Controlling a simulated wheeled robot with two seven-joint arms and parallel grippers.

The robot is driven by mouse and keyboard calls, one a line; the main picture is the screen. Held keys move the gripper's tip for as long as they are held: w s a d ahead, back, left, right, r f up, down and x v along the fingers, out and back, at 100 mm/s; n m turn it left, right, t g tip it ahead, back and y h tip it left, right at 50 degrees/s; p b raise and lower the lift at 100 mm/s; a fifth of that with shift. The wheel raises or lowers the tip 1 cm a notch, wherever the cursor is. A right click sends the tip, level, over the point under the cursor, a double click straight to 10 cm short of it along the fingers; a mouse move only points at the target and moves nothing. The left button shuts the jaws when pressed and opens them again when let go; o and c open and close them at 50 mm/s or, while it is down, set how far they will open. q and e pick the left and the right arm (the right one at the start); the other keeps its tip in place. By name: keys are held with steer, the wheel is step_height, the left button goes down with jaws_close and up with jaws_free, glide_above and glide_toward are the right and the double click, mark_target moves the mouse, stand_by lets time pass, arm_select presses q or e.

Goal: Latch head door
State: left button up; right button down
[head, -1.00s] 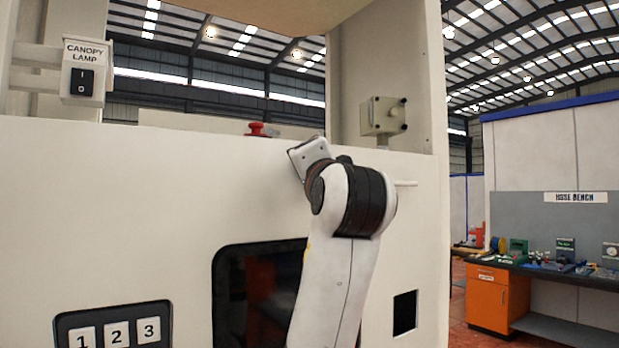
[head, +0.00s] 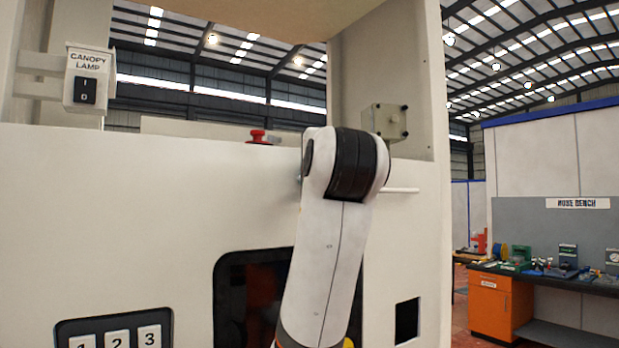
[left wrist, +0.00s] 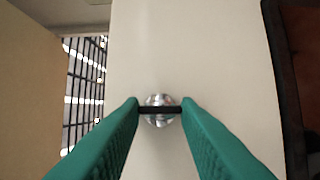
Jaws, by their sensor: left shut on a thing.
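The head door is the large white front panel (head: 120,200) in the head view, and it also fills the middle of the left wrist view (left wrist: 190,50). A round shiny metal latch knob with a black bar across it (left wrist: 160,98) sits on this panel. My left gripper (left wrist: 160,109) has its green fingertips closed on the two ends of the bar, in front of the knob. In the head view my left arm hides the gripper and nearly all of the knob. My right gripper is in neither view.
A red button (head: 258,136) stands on the ledge above the panel. A canopy lamp switch (head: 86,82) is at upper left and a grey box (head: 386,121) at upper right. A dark window (head: 238,285) and number keys (head: 117,340) lie below. An orange bench (head: 495,305) stands far right.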

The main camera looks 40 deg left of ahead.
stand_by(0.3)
arm_select(q)
steer(key=o, duration=1)
steer(key=b+v, duration=0.6)
steer(key=v, duration=0.6)
steer(key=shift+w, duration=0.1)
